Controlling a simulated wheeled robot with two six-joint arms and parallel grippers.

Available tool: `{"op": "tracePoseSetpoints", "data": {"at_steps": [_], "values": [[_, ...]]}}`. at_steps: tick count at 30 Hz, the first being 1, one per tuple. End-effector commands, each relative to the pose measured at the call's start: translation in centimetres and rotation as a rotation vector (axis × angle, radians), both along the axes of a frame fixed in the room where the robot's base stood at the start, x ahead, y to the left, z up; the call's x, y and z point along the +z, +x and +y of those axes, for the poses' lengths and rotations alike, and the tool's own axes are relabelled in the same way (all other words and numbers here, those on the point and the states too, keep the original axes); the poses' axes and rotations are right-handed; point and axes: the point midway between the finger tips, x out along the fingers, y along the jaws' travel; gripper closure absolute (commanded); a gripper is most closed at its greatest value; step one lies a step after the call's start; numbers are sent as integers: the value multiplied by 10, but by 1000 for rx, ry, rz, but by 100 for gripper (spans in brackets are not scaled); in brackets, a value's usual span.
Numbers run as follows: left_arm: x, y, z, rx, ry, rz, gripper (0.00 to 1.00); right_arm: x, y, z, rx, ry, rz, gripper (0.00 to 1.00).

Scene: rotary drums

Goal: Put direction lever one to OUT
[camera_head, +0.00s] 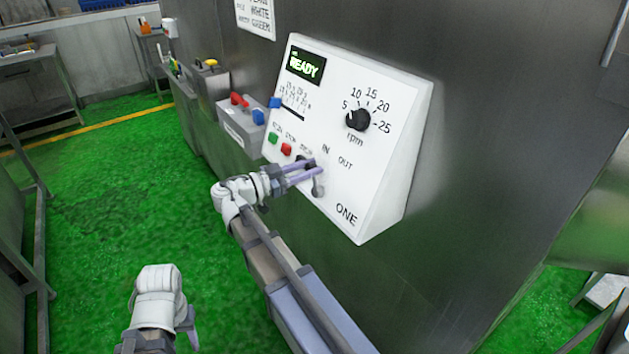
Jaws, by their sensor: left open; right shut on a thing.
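The white control panel (385,185) marked ONE is on the dark machine wall. It has a READY display (305,67) and an rpm knob (358,119). The direction lever (318,188) is a small grey part below the IN label (326,149) and the OUT label (345,163). My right gripper (318,168) is at the panel, its purple fingers shut on the lever. The fingers hide part of it, so which label it points at cannot be told. My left gripper (191,330) is open at the lower left, over the floor, away from the panel.
A green button (273,138) and a red button (286,149) are left of my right fingers. A grey box (240,128) with red and blue parts stands left of the panel. Open green floor (90,230) lies at left.

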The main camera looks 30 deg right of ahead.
Motion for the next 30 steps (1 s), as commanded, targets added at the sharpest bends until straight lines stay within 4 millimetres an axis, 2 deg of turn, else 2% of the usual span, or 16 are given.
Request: {"op": "tracePoseSetpoints", "data": {"at_steps": [30], "values": [[1,0,0,0,0,0,50,0,-42,-4,-6,3,1,100]]}}
